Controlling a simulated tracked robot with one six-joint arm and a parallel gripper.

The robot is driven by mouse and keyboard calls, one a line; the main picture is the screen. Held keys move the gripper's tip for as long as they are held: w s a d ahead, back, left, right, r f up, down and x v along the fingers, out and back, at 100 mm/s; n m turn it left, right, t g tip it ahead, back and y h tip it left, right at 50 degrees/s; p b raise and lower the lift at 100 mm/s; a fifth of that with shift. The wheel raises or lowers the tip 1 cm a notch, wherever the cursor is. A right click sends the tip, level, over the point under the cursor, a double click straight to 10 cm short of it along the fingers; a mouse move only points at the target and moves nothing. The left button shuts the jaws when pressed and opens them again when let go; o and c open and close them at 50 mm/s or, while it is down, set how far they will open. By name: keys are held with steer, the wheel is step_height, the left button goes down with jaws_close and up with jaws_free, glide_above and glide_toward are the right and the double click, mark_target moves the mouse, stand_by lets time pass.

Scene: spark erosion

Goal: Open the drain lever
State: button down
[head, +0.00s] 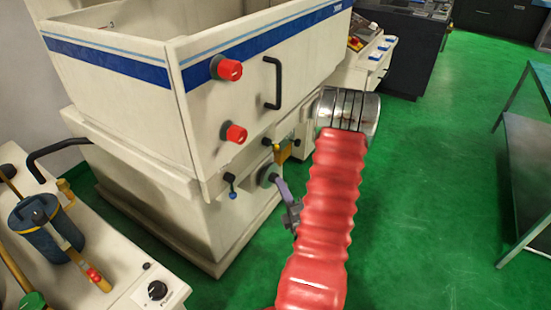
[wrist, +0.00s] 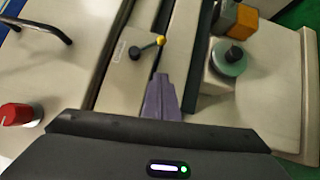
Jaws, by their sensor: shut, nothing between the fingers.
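Two small levers show on the white machine's front, and I cannot tell from the pictures which is the drain lever. The other has a blue ball end (head: 232,194) and hangs downward, lower left. My gripper (wrist: 163,78) has purple-grey fingers closed together and empty. In the wrist view its tips lie just below the yellow ball, seemingly apart from it. In the head view, my gripper (head: 279,185) overlaps the round grey fitting.
A round grey-green fitting (wrist: 230,58) and an orange block (wrist: 237,20) stick out close right of my fingers. Red knobs (head: 236,132) and a black handle (head: 272,83) project above. A cart (head: 115,295) stands lower left. Green floor (head: 430,190) is clear at right.

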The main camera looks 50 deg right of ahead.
mark_target(271, 144)
steer(key=shift+w, duration=0.1)
steer(key=s+d+x, duration=0.1)
steer(key=d+x, duration=0.1)
steer(key=x, duration=1)
steer(key=shift+d, duration=0.45)
